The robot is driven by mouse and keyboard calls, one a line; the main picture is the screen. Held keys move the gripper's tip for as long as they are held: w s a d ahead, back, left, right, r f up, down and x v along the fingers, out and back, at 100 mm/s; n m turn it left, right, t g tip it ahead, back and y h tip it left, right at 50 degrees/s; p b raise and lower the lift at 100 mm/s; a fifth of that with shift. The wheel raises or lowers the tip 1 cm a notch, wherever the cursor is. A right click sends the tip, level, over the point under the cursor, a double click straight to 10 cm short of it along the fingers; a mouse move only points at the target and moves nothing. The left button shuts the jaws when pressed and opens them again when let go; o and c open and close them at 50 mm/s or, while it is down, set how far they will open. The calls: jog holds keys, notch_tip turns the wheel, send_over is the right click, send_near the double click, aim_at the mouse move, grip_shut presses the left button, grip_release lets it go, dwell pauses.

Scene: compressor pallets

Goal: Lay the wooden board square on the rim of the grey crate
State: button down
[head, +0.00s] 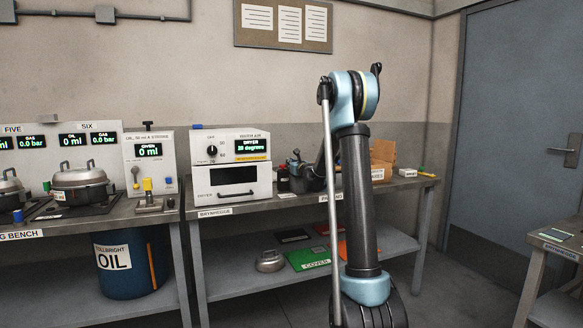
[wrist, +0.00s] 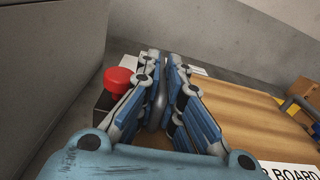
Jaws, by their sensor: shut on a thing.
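The wooden board (wrist: 220,112) fills the right of the wrist view, with a white label ending in "BOARD". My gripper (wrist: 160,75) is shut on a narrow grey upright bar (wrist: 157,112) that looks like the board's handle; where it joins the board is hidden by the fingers. In the head view my gripper (head: 299,165) is low over the far bench beside the dryer, and I cannot make out the board there. I cannot make out a grey crate in either view.
A red knob (wrist: 118,80) on a dark box stands close left of my fingers. The dryer (head: 231,165) is left of my gripper. An open cardboard box (head: 382,155) is to the right.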

jog(key=shift+f, duration=0.35)
dwell(1.3)
jog(key=c, duration=1.7)
grip_release()
jog(key=shift+o, duration=0.2)
jog(key=shift+f, duration=0.1)
